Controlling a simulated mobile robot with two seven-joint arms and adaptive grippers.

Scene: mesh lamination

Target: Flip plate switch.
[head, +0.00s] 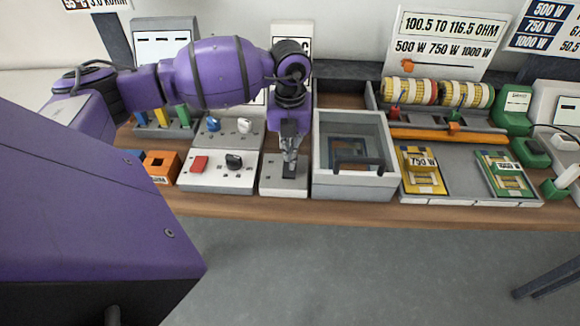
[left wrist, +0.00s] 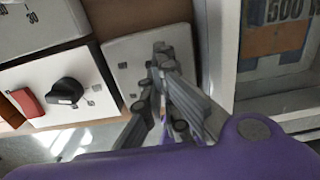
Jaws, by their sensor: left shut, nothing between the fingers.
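A light grey plate panel (head: 270,186) stands on the bench between the white knob panel and the grey box. My left gripper (head: 289,168) points down onto this panel, with its fingers shut and empty. In the left wrist view the fingertips (left wrist: 160,50) lie over the grey panel (left wrist: 125,50), which bears small dark marks. No switch lever can be made out on it; the fingers cover part of its face. I cannot tell if the fingertips touch the panel. My right gripper is in neither view.
Left of the panel is a white panel with a red button (head: 199,163) and a black knob (head: 233,161). Right of it stands a grey open box (head: 353,181) with a dark handle. Yellow and green plates (head: 422,177) lie farther right. Bare floor lies in front.

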